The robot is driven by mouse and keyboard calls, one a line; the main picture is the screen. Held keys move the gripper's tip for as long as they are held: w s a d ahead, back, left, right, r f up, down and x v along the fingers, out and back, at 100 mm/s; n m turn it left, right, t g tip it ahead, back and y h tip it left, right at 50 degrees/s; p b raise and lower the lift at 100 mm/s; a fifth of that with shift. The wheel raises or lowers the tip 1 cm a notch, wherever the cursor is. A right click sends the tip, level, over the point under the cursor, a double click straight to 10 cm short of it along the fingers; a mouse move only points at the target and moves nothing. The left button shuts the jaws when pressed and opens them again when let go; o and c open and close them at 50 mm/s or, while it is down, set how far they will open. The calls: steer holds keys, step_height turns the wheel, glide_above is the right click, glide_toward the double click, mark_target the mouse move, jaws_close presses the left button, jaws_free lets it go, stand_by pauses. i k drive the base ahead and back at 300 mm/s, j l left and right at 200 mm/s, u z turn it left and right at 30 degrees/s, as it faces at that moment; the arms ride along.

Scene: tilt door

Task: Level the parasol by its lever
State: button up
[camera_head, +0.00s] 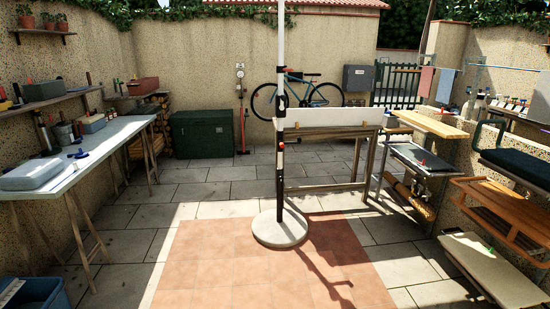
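The parasol's upright pole (280,185) stands in the middle of the head view on a pale round base (280,230). Its upper part is white and its lower part dark. Dark fittings sit on the pole at mid-height, with a small red mark near the top one and another red and white mark lower down. I cannot tell which fitting is the lever. The canopy is out of view above, so its tilt is hidden. My gripper is not in view.
Terracotta tiles (215,265) around the base are clear. A workbench (90,155) stands at left, a green chest (202,134) behind. A wooden table (325,168) stands close behind the pole. Shelves and a cushioned seat (520,163) crowd the right.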

mark_target(280, 70)
steer(key=i, duration=1.9)
